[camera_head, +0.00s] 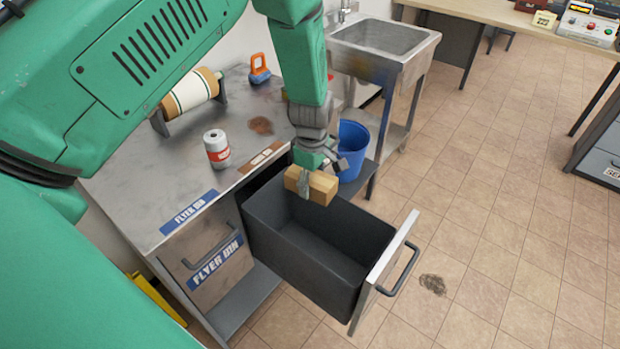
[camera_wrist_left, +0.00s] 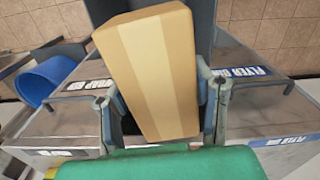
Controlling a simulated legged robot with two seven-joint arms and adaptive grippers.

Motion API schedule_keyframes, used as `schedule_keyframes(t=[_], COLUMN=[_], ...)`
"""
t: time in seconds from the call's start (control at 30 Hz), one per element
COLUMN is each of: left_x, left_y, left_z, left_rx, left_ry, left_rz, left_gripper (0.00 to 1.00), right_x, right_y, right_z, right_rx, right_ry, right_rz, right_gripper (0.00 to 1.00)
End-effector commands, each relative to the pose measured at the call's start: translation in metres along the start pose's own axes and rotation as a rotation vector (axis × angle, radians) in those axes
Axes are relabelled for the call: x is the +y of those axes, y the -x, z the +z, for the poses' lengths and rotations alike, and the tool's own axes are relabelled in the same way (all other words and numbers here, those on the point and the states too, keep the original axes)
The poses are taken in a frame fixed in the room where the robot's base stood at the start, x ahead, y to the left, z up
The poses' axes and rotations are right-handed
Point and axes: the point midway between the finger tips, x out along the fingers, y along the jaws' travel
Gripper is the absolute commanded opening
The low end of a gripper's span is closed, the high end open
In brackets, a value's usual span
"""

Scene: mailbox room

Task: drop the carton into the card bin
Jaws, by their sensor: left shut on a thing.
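The carton (camera_head: 322,188) is a small tan box with a paler tape strip. My left gripper (camera_head: 308,178) is shut on it and holds it over the back part of an open dark grey drawer bin (camera_head: 305,262). The brown label (camera_head: 262,157) on the counter above this bin is too small to read. In the left wrist view the carton (camera_wrist_left: 150,70) sits between the two fingers of my left gripper (camera_wrist_left: 163,105), apart from the counter. The visible part of the bin's inside looks empty. My right gripper is not in view.
A closed flyer bin drawer (camera_head: 215,262) with blue labels is left of the open bin. A blue bucket (camera_head: 353,150) and a sink (camera_head: 385,38) are behind.

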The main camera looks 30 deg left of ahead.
Motion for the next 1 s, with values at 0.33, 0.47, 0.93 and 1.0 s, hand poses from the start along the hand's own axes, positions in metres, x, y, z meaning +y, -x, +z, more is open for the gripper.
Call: schedule_keyframes(t=[0.33,0.47,0.93,1.0], left_x=[0.000,0.000,0.000,0.000], left_y=[-0.044,-0.045,-0.043,-0.044], left_z=[-0.005,-0.005,-0.002,-0.003], left_rx=[-0.006,-0.006,-0.002,-0.004], left_ry=[-0.001,-0.002,-0.003,-0.003], left_rz=[0.000,0.001,0.000,0.000], left_gripper=[0.21,0.21,0.73,0.73], right_x=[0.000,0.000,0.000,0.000], right_y=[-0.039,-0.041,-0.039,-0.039], right_z=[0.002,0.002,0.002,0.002], right_rx=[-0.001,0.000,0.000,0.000], right_ry=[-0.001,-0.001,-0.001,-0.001], right_rz=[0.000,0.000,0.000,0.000], right_gripper=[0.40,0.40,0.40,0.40])
